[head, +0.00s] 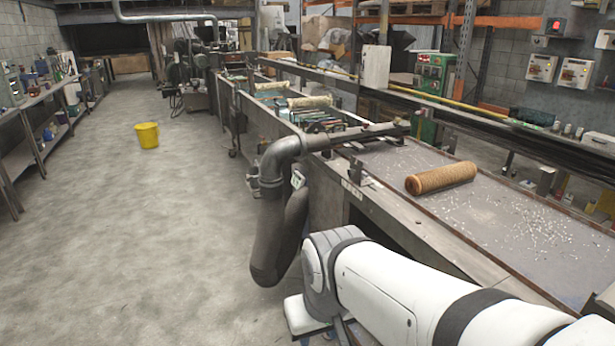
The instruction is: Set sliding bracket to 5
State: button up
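A small dark upright bracket (356,172) stands on the near edge of the long workbench (415,238), just right of the grey pipe; it may be the sliding bracket. A pale label strip (353,190) lies below it on the bench's edge. Its markings are too small to read, so I cannot tell the bracket's setting. My white arm reaches in from the lower right, in front of the bench. My gripper is not visible.
A grey elbow pipe (282,150) with a hanging dark hose (268,235) juts from the bench into the aisle. A brown mesh tube (441,178) lies on the bench top among white bits. A yellow bucket (147,135) stands on the floor. The aisle floor is mostly clear.

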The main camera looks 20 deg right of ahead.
aim_at(355, 173)
jog(key=u, duration=0.15)
jog(key=i, duration=0.85)
jog(key=z, duration=0.1)
